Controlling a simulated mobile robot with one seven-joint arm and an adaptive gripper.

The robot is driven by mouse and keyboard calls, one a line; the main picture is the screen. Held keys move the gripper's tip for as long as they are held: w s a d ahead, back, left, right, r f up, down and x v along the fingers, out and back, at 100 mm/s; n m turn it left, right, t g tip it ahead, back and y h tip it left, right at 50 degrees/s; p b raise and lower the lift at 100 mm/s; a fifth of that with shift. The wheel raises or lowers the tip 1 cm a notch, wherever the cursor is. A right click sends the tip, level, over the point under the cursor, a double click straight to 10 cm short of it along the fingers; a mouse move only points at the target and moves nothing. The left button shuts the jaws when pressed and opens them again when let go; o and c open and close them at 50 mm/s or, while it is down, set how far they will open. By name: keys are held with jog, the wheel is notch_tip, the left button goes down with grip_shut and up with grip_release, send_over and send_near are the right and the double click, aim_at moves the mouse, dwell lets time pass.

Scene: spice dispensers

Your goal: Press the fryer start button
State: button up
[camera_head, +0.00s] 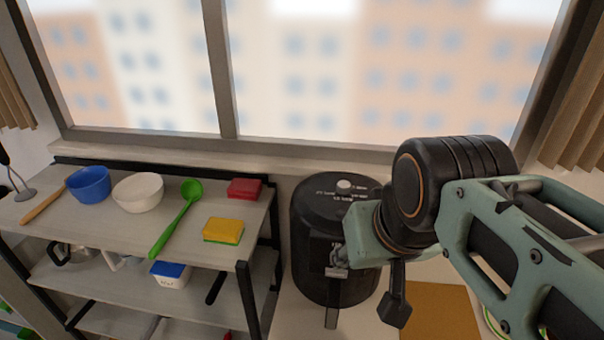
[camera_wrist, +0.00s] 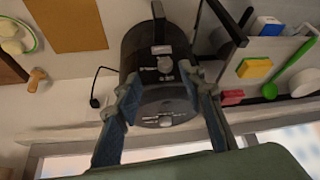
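The black fryer (camera_head: 312,235) stands beside the shelf under the window, with a light knob (camera_head: 344,184) and printed markings on top. Its handle (camera_head: 331,317) sticks out low at the front. In the wrist view the fryer (camera_wrist: 145,45) appears upside down between my fingers, with a small front panel (camera_wrist: 165,64). I cannot tell which mark is the start button. In the head view my gripper (camera_head: 340,258) is in front of the fryer's front; contact cannot be told.
The shelf (camera_head: 100,237) on the left holds a blue bowl (camera_head: 89,184), a white bowl (camera_head: 138,192), a green spoon (camera_head: 176,218), a yellow sponge (camera_head: 222,230) and a red block (camera_head: 244,188). A brown board (camera_head: 440,312) lies right of the fryer. A black cable (camera_wrist: 96,90) lies beside the fryer.

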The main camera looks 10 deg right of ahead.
grip_shut()
dwell(1.3)
